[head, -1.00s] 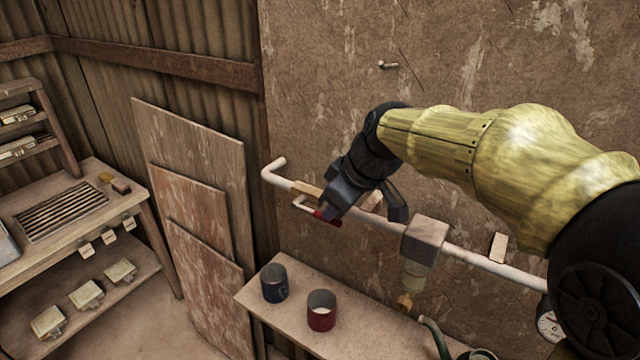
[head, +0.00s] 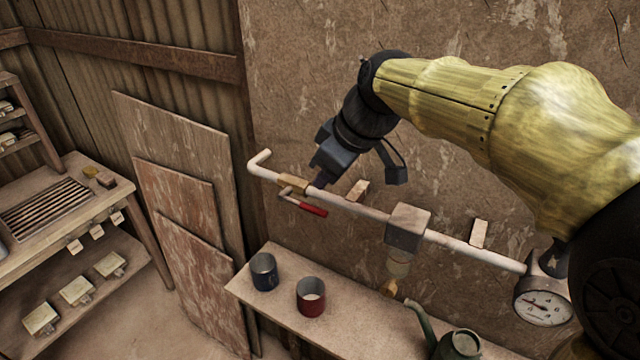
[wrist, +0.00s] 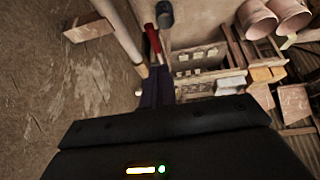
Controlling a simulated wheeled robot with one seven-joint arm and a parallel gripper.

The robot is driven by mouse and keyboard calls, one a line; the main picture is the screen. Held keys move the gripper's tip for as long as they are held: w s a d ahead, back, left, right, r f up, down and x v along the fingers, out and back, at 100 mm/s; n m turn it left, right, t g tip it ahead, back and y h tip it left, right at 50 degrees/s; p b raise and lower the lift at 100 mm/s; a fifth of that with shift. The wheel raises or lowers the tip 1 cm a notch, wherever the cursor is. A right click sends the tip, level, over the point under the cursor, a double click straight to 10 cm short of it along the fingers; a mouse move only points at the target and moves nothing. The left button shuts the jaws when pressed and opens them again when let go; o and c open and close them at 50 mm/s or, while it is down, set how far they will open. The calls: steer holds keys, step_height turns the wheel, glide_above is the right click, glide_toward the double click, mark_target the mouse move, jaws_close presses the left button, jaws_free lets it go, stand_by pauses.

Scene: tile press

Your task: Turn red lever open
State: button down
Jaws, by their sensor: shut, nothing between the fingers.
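The red lever (head: 312,209) hangs just below the white wall pipe (head: 365,211), at the brass valve piece (head: 293,184) near the pipe's left end. Its handle runs roughly along the pipe, tilted down to the right. My gripper (head: 318,184) is shut and empty, just above the pipe and apart from the red handle in the head view. In the wrist view, the red lever (wrist: 153,38) shows beyond my dark fingers (wrist: 158,88), beside the pipe (wrist: 121,32). The fingertips are dark and partly hard to make out there.
A grey block (head: 408,228) and a pressure gauge (head: 543,307) sit along the pipe to the right. A shelf below holds a blue mug (head: 263,272), a red mug (head: 311,298) and a green watering can (head: 455,343). Boards (head: 180,155) lean at the left.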

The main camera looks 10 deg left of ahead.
steer(key=v, duration=0.7)
steer(key=shift+s+d+f+b, duration=0.2)
steer(key=shift+s+d+b, duration=0.05)
steer(key=shift+d+b, duration=0.1)
steer(key=shift+w, duration=0.1)
